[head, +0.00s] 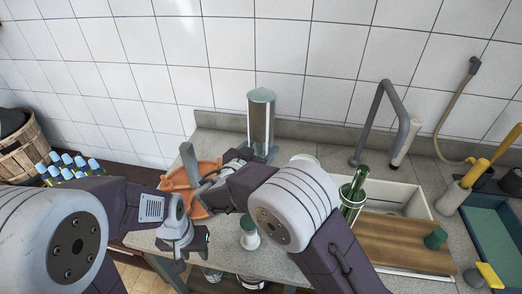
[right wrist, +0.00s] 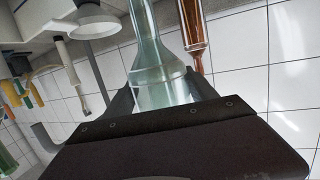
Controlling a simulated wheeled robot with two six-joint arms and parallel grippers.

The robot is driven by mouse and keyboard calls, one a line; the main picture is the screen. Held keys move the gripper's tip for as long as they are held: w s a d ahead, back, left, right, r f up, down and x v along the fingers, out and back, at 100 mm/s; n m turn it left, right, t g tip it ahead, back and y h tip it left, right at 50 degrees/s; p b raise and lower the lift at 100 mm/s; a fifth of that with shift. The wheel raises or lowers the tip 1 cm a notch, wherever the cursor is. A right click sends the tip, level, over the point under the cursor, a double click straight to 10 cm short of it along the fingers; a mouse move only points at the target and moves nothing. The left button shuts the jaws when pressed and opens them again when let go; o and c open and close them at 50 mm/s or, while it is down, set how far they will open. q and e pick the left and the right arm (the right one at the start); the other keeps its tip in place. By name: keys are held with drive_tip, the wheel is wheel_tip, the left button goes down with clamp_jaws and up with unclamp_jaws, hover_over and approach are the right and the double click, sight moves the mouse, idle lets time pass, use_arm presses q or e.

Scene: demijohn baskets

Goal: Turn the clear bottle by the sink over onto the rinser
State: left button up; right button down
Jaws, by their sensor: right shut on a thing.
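The clear, greenish bottle (right wrist: 165,85) is between the dark fingers of my right gripper (right wrist: 160,96) in the right wrist view. The fingers are shut on its body. Its neck points to the top of that picture, where the room shows upside down, so the neck seems to point downward. In the head view my right arm hides much of the hold. My left gripper (head: 194,240) is low at centre left, and its finger gap is unclear. An orange bowl-like thing (head: 177,180) lies behind my arms, partly hidden. I cannot tell whether it is the rinser.
A small white thing with a green top (head: 250,240) is on the counter. A green bottle (head: 356,185) stands by the sink, with a wooden board (head: 395,243) and tap (head: 378,110) close by.

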use_arm(q)
drive_tip(key=shift+f, duration=0.4)
use_arm(e)
drive_tip(key=shift+r, duration=0.1)
